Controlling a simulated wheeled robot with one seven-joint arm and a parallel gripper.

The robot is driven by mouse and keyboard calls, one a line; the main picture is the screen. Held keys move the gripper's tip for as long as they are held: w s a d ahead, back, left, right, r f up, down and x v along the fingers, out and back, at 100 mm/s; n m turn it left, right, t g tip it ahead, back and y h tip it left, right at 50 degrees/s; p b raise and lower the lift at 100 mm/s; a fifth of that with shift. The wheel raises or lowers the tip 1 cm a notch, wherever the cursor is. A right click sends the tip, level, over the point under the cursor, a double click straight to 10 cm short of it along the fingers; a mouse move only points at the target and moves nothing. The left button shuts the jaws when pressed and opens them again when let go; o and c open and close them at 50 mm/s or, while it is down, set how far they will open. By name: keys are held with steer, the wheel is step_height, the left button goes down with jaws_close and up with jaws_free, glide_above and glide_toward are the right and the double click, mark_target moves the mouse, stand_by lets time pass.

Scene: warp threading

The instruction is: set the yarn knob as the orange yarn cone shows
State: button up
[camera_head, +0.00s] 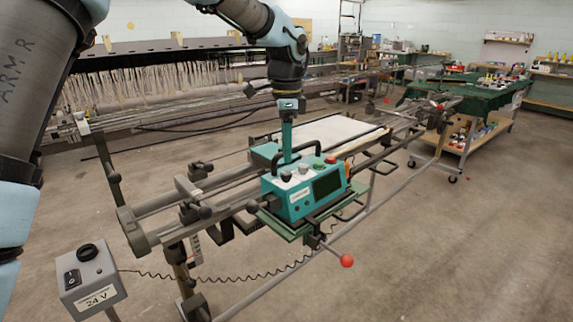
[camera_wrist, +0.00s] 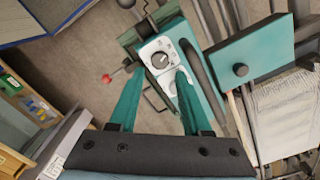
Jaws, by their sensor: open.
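A teal control box (camera_head: 297,205) carries knobs on white plates, a dark screen and coloured buttons. In the wrist view a round knob with a pointer (camera_wrist: 160,60) sits on a white marked dial plate (camera_wrist: 148,48); a second knob (camera_wrist: 172,88) is partly hidden by the right finger. The markings are too small to read, so I cannot tell which is the yarn knob. My gripper (camera_wrist: 160,71) is open and empty, pointing down over the box, its fingertips on either side of the first knob in the picture. It also shows in the head view (camera_head: 287,158). I cannot make out an orange yarn cone.
A red ball-ended lever (camera_head: 346,260) sticks out in front of the box. A grey 24 V switch box (camera_head: 92,280) stands at lower left with a coiled cable. Metal rails (camera_head: 165,218) run behind. A green-covered cart (camera_head: 465,95) stands at the back right.

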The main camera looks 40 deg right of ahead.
mark_target(286, 173)
steer(key=shift+a+f+p, duration=0.1)
steer(key=shift+f+p, duration=0.35)
steer(key=shift+f, duration=2.25)
steer(key=shift+c, duration=0.3)
jaws_close()
